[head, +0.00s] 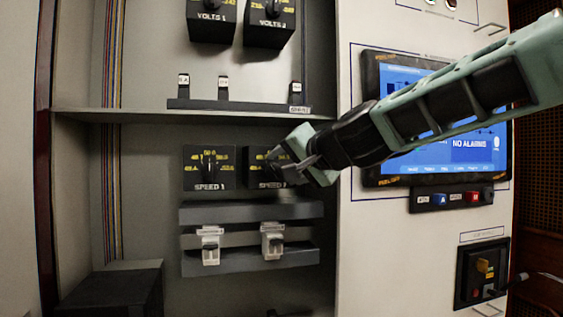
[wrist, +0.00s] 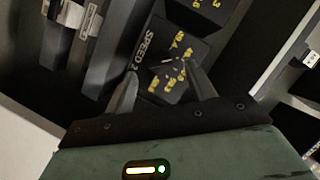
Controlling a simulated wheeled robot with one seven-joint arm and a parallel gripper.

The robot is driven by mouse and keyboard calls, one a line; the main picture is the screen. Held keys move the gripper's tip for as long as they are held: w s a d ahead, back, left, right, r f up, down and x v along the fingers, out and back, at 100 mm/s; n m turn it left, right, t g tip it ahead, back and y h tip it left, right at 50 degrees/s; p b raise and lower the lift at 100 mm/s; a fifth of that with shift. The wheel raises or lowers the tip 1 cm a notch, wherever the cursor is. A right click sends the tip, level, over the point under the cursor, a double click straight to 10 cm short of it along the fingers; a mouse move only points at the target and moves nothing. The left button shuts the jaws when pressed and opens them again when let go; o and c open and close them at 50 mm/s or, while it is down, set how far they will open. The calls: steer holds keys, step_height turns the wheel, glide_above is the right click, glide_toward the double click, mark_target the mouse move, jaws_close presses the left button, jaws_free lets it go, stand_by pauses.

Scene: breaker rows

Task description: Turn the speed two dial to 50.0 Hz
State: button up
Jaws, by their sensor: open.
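The speed two dial (head: 257,181) is on a black plate with yellow numbers, right of the speed one dial (head: 209,165). In the head view my gripper (head: 284,170) covers most of it. In the wrist view the speed two plate (wrist: 160,57) shows between and beyond the fingertips, with a small knob (wrist: 169,66) and yellow marks. My gripper (wrist: 163,80) is open, its two fingers spread on either side of the dial face. I cannot tell whether they touch the knob. The knob's pointer setting is too small to read.
Volts dials (head: 213,20) sit above a shelf (head: 180,115). Two white breakers (head: 272,241) sit on a grey rail below the speed dials. A blue screen (head: 480,150) reading "NO ALARMS" is at right, behind my arm.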

mark_target(275, 171)
steer(key=shift+x, duration=1.3)
steer(key=shift+c, duration=0.3)
steer(key=c, duration=0.9)
